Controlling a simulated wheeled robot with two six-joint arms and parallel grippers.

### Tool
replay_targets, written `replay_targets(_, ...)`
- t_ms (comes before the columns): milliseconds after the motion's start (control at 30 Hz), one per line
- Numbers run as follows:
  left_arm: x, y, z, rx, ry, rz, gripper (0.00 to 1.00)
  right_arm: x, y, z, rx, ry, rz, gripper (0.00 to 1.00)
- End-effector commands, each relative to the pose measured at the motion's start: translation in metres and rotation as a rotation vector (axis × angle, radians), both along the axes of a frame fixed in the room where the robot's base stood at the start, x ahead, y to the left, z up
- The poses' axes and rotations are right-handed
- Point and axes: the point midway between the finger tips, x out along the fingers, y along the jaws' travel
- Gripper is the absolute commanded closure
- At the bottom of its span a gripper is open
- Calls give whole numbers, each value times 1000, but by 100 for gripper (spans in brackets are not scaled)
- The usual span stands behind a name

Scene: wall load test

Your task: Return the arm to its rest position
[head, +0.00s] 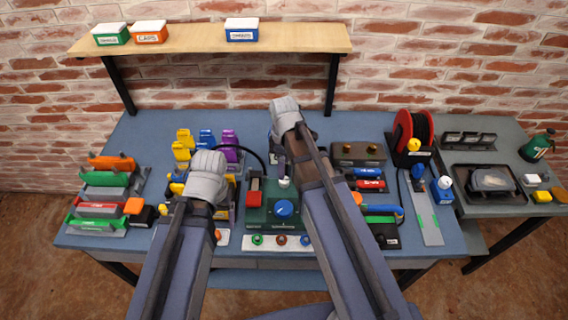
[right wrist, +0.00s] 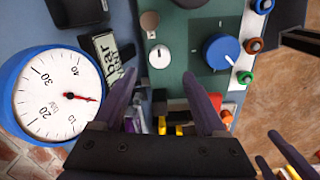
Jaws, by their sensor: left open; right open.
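My left arm reaches in from the left in the head view. Its gripper (head: 222,205) is low over the bench, left of the green panel, with its fingers mostly hidden by the wrist. My right arm crosses the middle, and its wrist stands above the back of the green panel. In the right wrist view my right gripper (right wrist: 160,92) is open, with two purple fingers apart and nothing held between them. Below the fingers lie the green panel (right wrist: 185,75) and its blue knob (right wrist: 221,49). The panel's knob also shows in the head view (head: 284,209).
A round gauge (right wrist: 58,97) with a red needle stands close to the right gripper. Coloured clamps and holders (head: 105,180) crowd the bench's left. A red cable reel (head: 411,130) stands at right. A wooden shelf (head: 200,41) with labelled boxes hangs behind. Floor lies in front.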

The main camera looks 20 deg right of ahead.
Motion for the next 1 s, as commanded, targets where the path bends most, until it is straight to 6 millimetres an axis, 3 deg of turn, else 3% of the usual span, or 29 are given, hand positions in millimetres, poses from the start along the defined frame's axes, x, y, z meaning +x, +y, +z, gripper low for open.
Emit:
replay_targets(567,0,0,1,0,0,0,19,-3,2,1,-1,0,-9,26)
replay_targets(667,0,0,1,0,0,0,19,-18,17,1,-7,6,-72,26)
replay_targets(1000,0,0,1,0,0,0,19,-110,86,2,-70,12,-558,26)
